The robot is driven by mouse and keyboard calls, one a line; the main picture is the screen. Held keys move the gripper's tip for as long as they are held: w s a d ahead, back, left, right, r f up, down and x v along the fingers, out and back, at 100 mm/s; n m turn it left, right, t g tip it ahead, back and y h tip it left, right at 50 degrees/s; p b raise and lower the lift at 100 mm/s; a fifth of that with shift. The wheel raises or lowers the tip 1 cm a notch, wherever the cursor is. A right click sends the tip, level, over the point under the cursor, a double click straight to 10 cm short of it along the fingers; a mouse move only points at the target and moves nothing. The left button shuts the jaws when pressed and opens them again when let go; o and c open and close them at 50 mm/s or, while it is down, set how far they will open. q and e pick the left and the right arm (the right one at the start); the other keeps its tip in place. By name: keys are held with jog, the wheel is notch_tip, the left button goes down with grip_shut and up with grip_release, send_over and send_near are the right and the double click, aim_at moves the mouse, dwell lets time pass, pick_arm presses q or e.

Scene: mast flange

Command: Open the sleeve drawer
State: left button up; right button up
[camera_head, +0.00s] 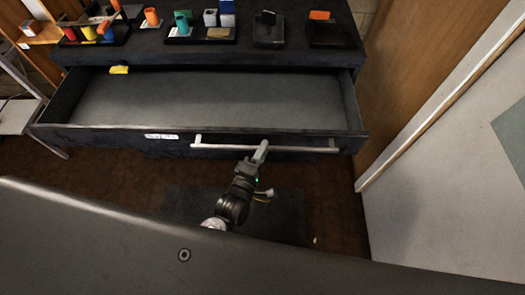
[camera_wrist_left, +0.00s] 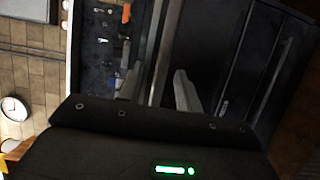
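The sleeve drawer (camera_head: 60,105) is a wide dark drawer that stands pulled out from the cabinet, with its grey inside floor showing. A long pale bar handle (camera_head: 220,146) runs along its front, with a small white label (camera_head: 161,136) to the left. My left gripper (camera_head: 262,151) is at the handle, right of its middle, and a pale finger overlaps the bar. A grey finger of the left gripper also shows in the left wrist view (camera_wrist_left: 185,92). I cannot tell whether the fingers are closed round the bar. My right gripper is not in view.
A small yellow item (camera_head: 118,70) lies at the drawer's back left. The cabinet top (camera_head: 185,52) carries dark trays with coloured cylinders and blocks. A pale wall or panel (camera_head: 450,170) stands close on the right. Dark floor lies before the drawer.

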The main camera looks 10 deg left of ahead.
pick_arm(q)
jog(key=b+v, duration=0.2)
jog(key=v, duration=0.9)
jog(key=shift+w, duration=0.1)
